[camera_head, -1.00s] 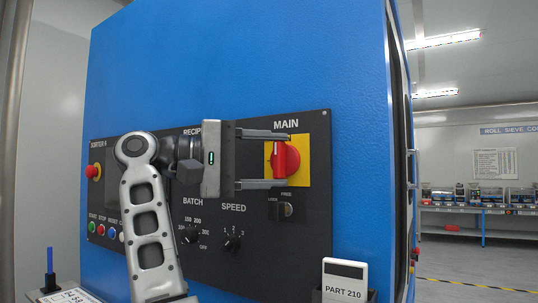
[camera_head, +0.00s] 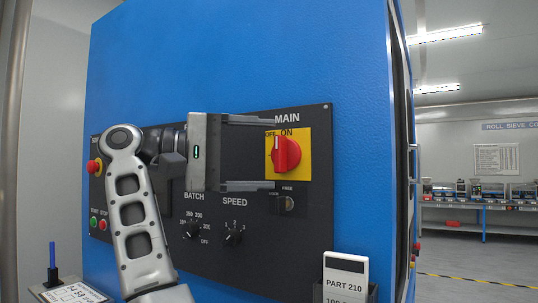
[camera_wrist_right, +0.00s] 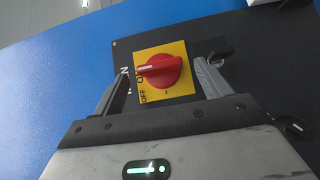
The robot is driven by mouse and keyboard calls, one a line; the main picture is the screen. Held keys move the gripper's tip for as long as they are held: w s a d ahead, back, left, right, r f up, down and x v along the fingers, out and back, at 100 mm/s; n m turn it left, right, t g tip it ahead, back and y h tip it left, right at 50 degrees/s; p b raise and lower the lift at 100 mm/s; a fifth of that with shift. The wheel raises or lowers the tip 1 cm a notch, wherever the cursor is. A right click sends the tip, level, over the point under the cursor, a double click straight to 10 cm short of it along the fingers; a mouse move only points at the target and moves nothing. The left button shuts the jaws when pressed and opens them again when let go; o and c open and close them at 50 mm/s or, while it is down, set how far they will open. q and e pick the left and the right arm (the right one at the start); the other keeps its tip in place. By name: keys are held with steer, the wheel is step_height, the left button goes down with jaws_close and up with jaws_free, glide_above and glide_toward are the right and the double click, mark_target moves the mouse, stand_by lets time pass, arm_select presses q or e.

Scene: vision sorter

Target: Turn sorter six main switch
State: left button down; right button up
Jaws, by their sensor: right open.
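The main switch (camera_head: 286,154) is a red rotary knob on a yellow plate (camera_head: 303,172) under the MAIN label. OFF and ON are printed above it. The knob's white mark points up, and in the right wrist view the knob (camera_wrist_right: 163,71) has this mark beside the ON lettering. My right gripper (camera_head: 270,153) is open and empty, with one finger above and one below the knob's height. Its fingertips reach about the plate's left edge in the head view and do not hold the knob. My left gripper is not in view.
The black panel (camera_head: 258,262) also carries BATCH (camera_head: 192,229) and SPEED (camera_head: 232,234) knobs, a key switch (camera_head: 287,204) and a red stop button (camera_head: 94,166). A PART 210 card (camera_head: 345,284) stands in a holder at lower right. A blue pen (camera_head: 52,258) stands at lower left.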

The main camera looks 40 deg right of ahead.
steer(key=v, duration=0.5)
steer(key=shift+a, duration=0.2)
stand_by(0.3)
